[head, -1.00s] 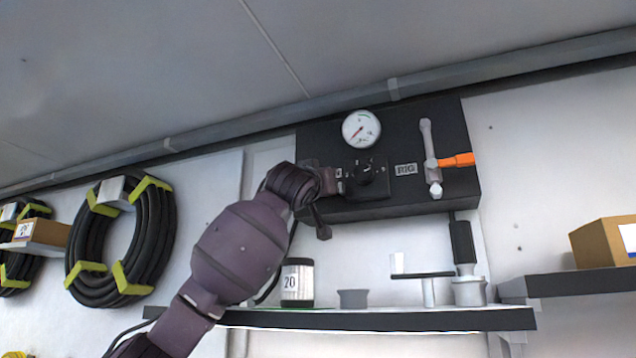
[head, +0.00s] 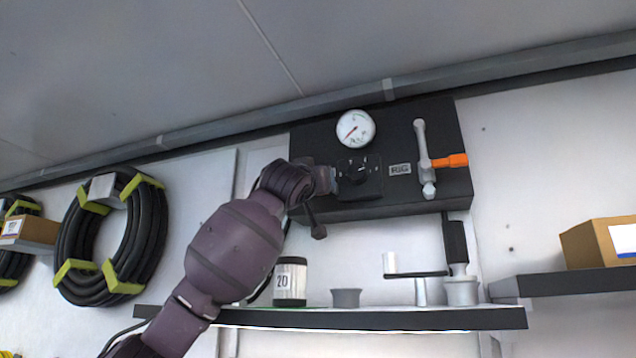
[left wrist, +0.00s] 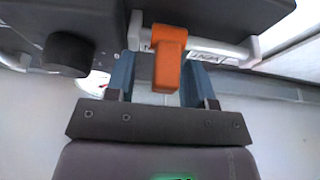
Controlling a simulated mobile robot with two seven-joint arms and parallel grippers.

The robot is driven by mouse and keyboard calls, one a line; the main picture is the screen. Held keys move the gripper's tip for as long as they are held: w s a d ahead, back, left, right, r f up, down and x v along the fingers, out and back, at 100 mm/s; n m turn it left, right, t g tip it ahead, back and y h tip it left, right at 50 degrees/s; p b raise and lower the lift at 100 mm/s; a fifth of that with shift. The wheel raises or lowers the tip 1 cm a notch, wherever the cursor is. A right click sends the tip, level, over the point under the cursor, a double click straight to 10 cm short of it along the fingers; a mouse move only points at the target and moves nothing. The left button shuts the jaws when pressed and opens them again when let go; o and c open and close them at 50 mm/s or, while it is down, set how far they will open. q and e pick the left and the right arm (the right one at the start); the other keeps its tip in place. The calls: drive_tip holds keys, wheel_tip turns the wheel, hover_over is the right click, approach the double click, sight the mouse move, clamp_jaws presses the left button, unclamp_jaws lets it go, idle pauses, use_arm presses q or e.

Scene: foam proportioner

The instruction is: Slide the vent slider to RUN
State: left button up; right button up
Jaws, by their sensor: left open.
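A black panel (head: 375,145) on the wall carries a gauge, a black knob, a RIG plate and a silver bar (head: 422,150) with an orange handle (head: 450,161). My left gripper (head: 330,180) is at the panel's lower left, close beside the black knob (head: 358,172). In the left wrist view its blue fingers (left wrist: 160,85) are apart, and an orange handle (left wrist: 168,50) shows in the line between them. Contact cannot be told. My right gripper is out of view.
A shelf (head: 400,318) below holds a jar marked 20 (head: 290,282), a grey cup (head: 346,298) and metal fittings. A box (head: 600,243) stands on the right shelf. Coiled hoses (head: 110,240) hang at left. The gauge (head: 355,129) is above the knob.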

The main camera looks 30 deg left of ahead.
use_arm(q)
drive_tip(key=b+v, duration=0.3)
drive_tip(key=v, duration=0.7)
drive_tip(key=shift+s, duration=0.2)
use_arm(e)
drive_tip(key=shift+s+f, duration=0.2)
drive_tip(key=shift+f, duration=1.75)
use_arm(q)
drive_tip(key=shift+d, duration=0.15)
drive_tip(key=shift+f, duration=0.1)
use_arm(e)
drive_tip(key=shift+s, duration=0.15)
